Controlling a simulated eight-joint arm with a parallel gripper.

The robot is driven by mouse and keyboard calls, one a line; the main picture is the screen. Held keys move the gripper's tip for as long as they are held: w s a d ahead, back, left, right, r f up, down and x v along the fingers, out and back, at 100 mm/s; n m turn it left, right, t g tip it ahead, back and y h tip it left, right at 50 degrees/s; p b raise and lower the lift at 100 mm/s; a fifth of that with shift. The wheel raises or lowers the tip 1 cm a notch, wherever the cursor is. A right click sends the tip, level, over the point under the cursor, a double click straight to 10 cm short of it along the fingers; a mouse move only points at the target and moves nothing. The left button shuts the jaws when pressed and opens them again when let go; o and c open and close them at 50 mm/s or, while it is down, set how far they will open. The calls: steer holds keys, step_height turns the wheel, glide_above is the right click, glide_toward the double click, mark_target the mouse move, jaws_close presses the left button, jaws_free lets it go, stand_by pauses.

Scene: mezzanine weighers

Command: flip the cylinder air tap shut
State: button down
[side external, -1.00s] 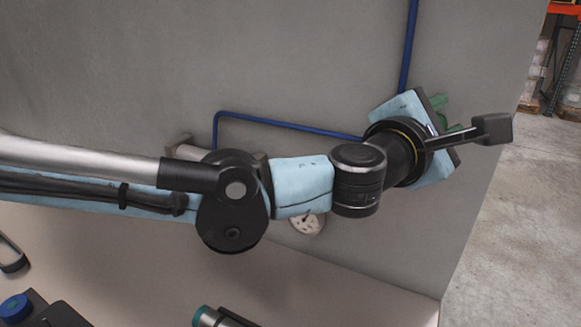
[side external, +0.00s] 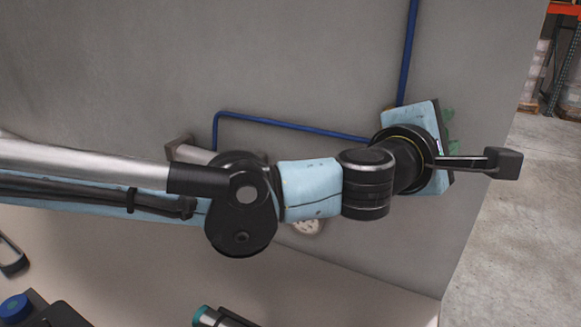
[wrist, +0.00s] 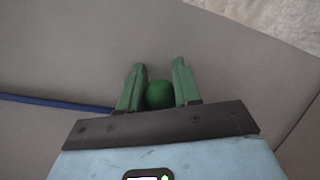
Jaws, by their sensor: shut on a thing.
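The fingers of my gripper (wrist: 159,92) are green and stand on either side of a rounded green piece in the wrist view. They are shut on this piece, which looks like the handle of the air tap (wrist: 159,94). The tap's body is hidden behind my gripper, so I cannot tell the handle's exact angle. In the side external view my gripper (side external: 449,125) is against the grey panel, mostly hidden by my wrist, with only bits of green showing.
A blue pipe (side external: 290,125) runs along the grey panel (side external: 300,60) and passes behind my wrist; another length rises above it. A pale round fitting (side external: 308,227) is partly hidden below my arm. A teal-ended cylinder (side external: 205,316) and a blue-capped item (side external: 14,307) lie at the lower left.

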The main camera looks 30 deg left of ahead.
steer(key=shift+f+m+g+y, duration=0.35)
steer(key=shift+f+m, duration=0.4)
steer(key=shift+m, duration=0.45)
steer(key=c, duration=0.8)
jaws_free()
steer(key=shift+d, duration=0.1)
steer(key=v, duration=1.2)
steer(key=shift+s+f, duration=0.1)
